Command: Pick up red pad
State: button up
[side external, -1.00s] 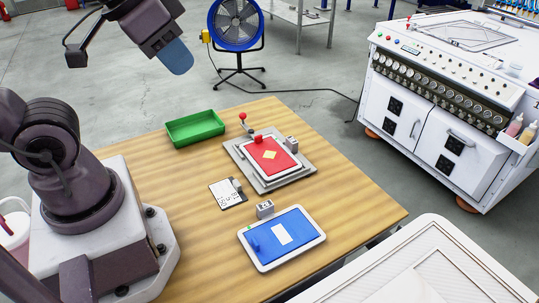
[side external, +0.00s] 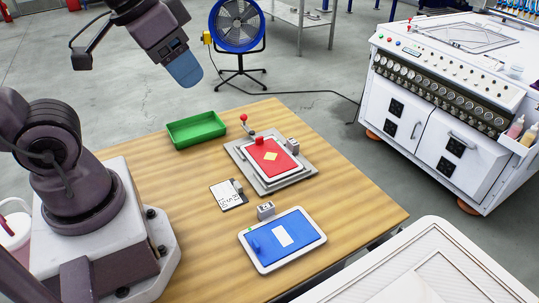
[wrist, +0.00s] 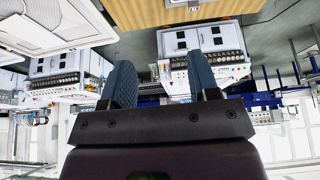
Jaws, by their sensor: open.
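The red pad (side external: 265,162) lies in a white frame on a grey metal fixture in the middle of the wooden table. My gripper (side external: 186,72) hangs in the air above and behind the table's far left, well apart from the pad. In the wrist view my gripper (wrist: 162,88) shows two blue fingers spread apart with nothing between them. The red pad does not show in the wrist view.
A blue pad (side external: 270,245) in a white tray lies nearer the front. A green bin (side external: 196,130) stands at the back left of the wooden table (side external: 180,210). A small card (side external: 227,195) and a red-knobbed lever (side external: 244,118) are near the fixture. A white machine (side external: 450,110) stands right.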

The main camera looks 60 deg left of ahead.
jog(key=w+a+f+n+g, duration=0.5)
jog(key=w+a+f+n, duration=0.15)
jog(key=w+f, duration=0.35)
jog(key=n, duration=1.1)
send_over(260, 138)
jog(key=f, duration=1.6)
jog(key=shift+w+a+f, duration=0.1)
jog(key=shift+w+f, duration=0.2)
jog(key=shift+f, duration=0.1)
jog(key=f, duration=0.4)
jog(key=shift+s, duration=0.35)
jog(key=shift+f, duration=0.65)
jog(key=c, duration=1)
jog(key=shift+o, duration=0.2)
jog(key=shift+r, duration=0.1)
